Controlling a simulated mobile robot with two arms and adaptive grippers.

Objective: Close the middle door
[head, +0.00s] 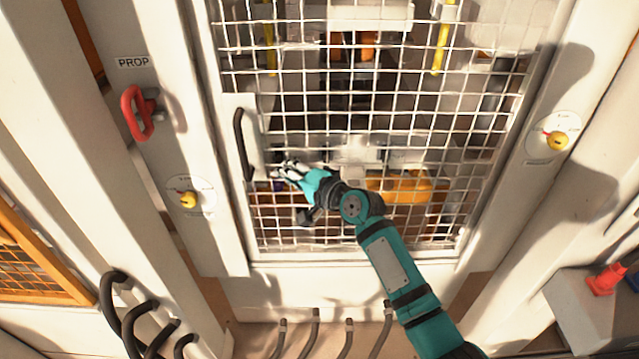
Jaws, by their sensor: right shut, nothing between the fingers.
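The middle door (232,190) is a white framed panel with a wire mesh, in the centre of the head view. It looks in line with the white posts on both sides, but I cannot tell whether it is fully closed. Its black bar handle (244,144) is on the left side of the frame. My right gripper (283,170) is shut and empty, in front of the mesh just right of the handle's lower end. I cannot tell whether it touches the mesh. My left gripper is not in view.
A red handle (138,112) marked PROP is on the left post. Yellow knobs on round plates sit on the left post (188,199) and right post (557,140). Black hoses (140,310) stand at lower left. A grey box (585,310) with a red part is at lower right.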

